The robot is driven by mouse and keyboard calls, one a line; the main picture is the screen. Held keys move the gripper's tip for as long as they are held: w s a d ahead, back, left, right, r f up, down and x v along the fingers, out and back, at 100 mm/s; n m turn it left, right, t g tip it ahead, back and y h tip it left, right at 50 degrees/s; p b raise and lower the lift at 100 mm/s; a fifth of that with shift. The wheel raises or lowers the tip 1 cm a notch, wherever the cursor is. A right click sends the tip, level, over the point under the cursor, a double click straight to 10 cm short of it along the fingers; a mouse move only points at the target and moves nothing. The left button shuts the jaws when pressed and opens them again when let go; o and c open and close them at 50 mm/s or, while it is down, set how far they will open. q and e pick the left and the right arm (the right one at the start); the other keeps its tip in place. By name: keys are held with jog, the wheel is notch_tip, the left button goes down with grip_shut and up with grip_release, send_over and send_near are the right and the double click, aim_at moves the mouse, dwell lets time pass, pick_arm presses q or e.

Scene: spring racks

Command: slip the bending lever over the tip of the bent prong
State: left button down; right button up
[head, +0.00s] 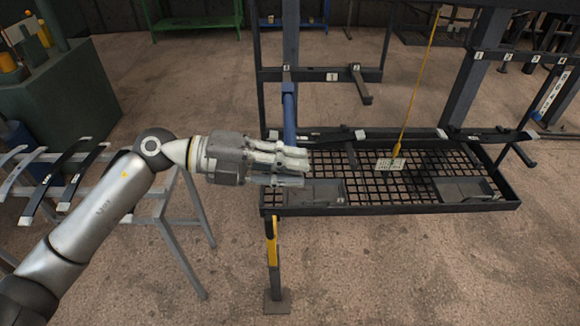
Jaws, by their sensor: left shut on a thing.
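My left gripper (306,167) reaches in from the left, over the left end of the rack's grid tray. It is shut on a blue bar, which I take to be the bending lever (290,122). The lever stands nearly upright, with its lower end hidden at the fingers. Its wider blue head (288,88) appears close below the left end of the rack's crossbar; I cannot tell whether it touches a prong there. Another dark prong (361,84) juts from the crossbar and slopes down to the right. Which prong is bent is unclear. My right gripper is out of view.
The black grid tray (391,204) has a raised rim and holds flat dark plates. A grey stand (185,182) with curved leaf springs is at left.

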pick_arm(q)
jog(key=shift+w+r, duration=0.1)
jog(key=shift+w, duration=0.35)
jog(key=c, duration=1.2)
grip_release()
jog(key=shift+f, duration=0.2)
jog(key=a+r, duration=0.2)
jog(key=a, duration=0.9)
jog(key=shift+a+r, duration=0.25)
jog(key=shift+a, duration=0.15)
